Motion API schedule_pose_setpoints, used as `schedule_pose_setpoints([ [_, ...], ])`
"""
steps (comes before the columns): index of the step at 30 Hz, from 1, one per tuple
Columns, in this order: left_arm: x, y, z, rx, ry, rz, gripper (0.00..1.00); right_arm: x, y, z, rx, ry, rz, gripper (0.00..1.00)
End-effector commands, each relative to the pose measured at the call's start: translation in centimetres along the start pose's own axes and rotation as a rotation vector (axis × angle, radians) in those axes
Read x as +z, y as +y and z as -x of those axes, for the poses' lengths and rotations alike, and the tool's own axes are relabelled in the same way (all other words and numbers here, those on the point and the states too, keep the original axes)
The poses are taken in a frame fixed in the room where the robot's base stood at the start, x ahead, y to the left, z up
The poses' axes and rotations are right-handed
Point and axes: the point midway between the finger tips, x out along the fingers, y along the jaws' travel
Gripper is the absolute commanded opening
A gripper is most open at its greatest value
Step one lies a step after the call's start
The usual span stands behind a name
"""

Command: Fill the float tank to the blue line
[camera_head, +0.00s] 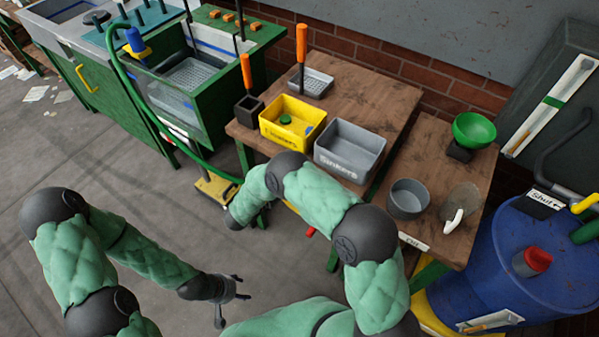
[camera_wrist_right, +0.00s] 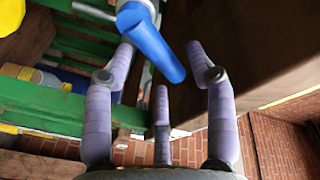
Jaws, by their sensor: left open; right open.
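The float tank (camera_head: 172,100) is a clear-walled box in a green frame at the upper left of the head view. A blue line (camera_head: 212,46) runs near its top, and a white perforated basket sits inside. I cannot tell the water level. A blue handle (camera_head: 134,38) with a yellow bracket stands at its left corner. My left gripper (camera_head: 240,290) is open and empty above the floor. My right gripper (camera_wrist_right: 162,70) is open in the wrist view, its fingers around a blue cylindrical handle (camera_wrist_right: 152,42); contact is unclear. The head view does not clearly show that gripper.
A green hose (camera_head: 118,75) loops by the tank. The wooden bench holds a yellow bin (camera_head: 309,113), a grey "Sinkers" bin (camera_head: 352,139), a grey pot (camera_head: 408,205) and a green bowl (camera_head: 474,130). A blue barrel (camera_head: 500,245) stands right. Floor at left is mostly clear.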

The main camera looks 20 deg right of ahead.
Motion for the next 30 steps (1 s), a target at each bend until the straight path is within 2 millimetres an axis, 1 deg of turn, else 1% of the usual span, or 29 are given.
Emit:
schedule_pose_setpoints([
  [1, 0.0, -0.1, -0.3, 0.0, 0.0, 0.0, 0.56, 0.1, 0.1, -0.8, 0.002, 0.0, 0.0, 0.56],
  [3, 0.0, -0.2, -0.5, 0.0, 0.0, 0.0, 0.56, 0.1, 0.1, -1.5, 0.002, 0.0, 0.001, 0.56],
  [6, 0.0, -0.2, -0.7, 0.0, 0.0, 0.0, 0.56, 0.1, 0.1, -2.2, 0.0, -0.002, 0.002, 0.56],
  [10, 0.0, -0.3, -0.7, 0.0, 0.0, 0.0, 0.56, 0.1, 0.0, -2.6, -0.001, -0.002, 0.002, 0.56],
  [17, 0.0, -0.2, -0.7, 0.0, 0.0, 0.0, 0.56, 0.0, 0.0, -2.6, -0.001, -0.002, 0.002, 0.56],
  [20, 0.0, -0.2, -0.7, 0.0, 0.0, 0.0, 0.56, 0.0, 0.0, -2.6, -0.001, -0.002, 0.001, 0.31],
  [21, 0.0, -0.2, -0.7, 0.0, 0.0, 0.0, 0.56, 0.0, 0.0, -2.6, -0.001, -0.002, 0.001, 0.2],
  [23, 0.0, -0.2, -0.7, 0.0, 0.0, 0.0, 0.56, 0.0, 0.0, -2.6, -0.001, -0.002, 0.001, 0.03],
  [24, 0.0, -0.2, -0.7, 0.0, 0.0, 0.0, 0.56, 0.0, 0.0, -2.6, -0.001, -0.002, 0.001, 0.0],
  [30, 0.0, -0.2, -0.7, 0.0, 0.0, 0.0, 0.56, 0.0, 0.0, -2.6, -0.001, -0.001, 0.006, 0.0],
])
